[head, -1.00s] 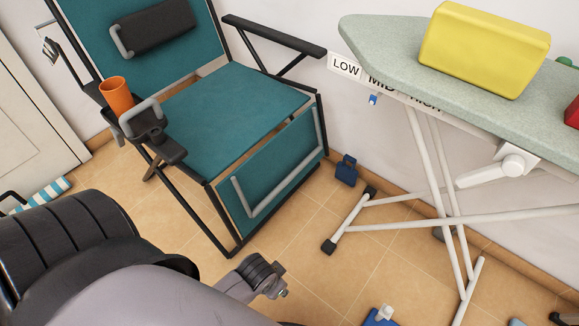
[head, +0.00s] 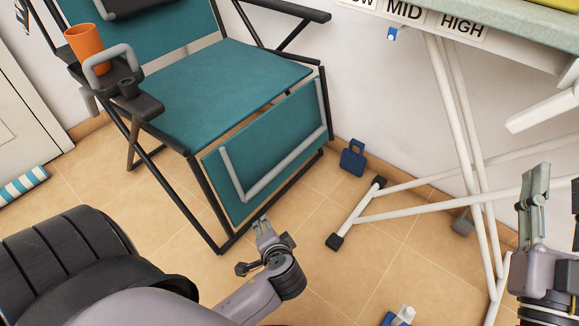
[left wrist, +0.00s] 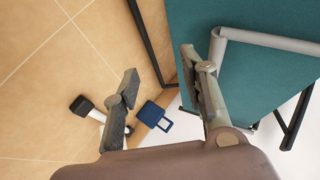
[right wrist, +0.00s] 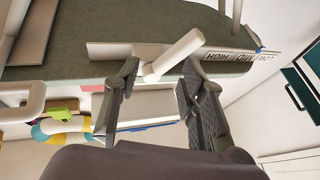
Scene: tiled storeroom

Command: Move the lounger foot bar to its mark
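The lounger (head: 225,85) has a teal seat and a teal foot panel (head: 275,140) hanging at a slant. The grey U-shaped foot bar (head: 232,172) is fixed on that panel. My left gripper (head: 264,228) is open and empty, low in front of the panel, apart from the bar. In the left wrist view the bar (left wrist: 265,39) shows close beside the right-hand finger, not between the fingers. My right gripper (head: 535,170) is open by the ironing board; in the right wrist view a white lever (right wrist: 175,55) shows beyond its fingers. I cannot make out a mark for the bar.
The ironing board (head: 500,22) has LOW, MID and HIGH labels (head: 404,12) and white crossed legs (head: 455,130) at the right. A blue padlock-shaped object (head: 353,158) lies by the wall. An orange cup (head: 86,48) stands in the armrest holder.

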